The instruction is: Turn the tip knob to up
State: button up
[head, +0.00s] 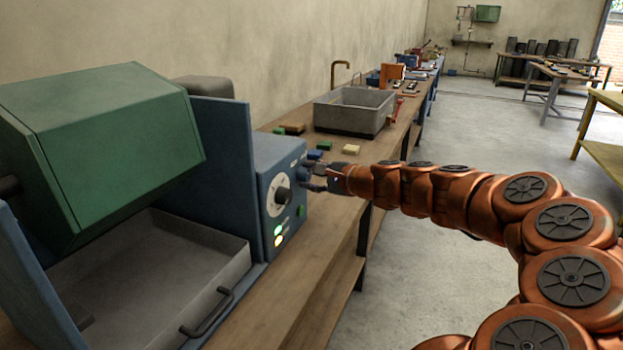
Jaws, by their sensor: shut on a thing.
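A blue machine (265,160) stands on the bench at left, with a tilted green hopper (110,135) over a grey tray (160,262). Its front panel carries a round white dial with a dark pointer knob (283,196) and lit lamps below. My gripper (307,177) reaches in from the right to the panel's upper right. It is shut on a small knob there, which the fingers mostly hide. I take this to be the tip knob; its label and pointing direction cannot be read. The dial's knob is left of the fingers, apart from them.
A green button (301,211) sits on the panel just below my gripper. The floor (420,270) right of the bench is clear.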

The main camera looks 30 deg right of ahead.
jog(key=o, duration=1.1)
jog(key=shift+o, duration=0.2)
jog(key=shift+s, duration=0.1)
jog(key=v, duration=1.2)
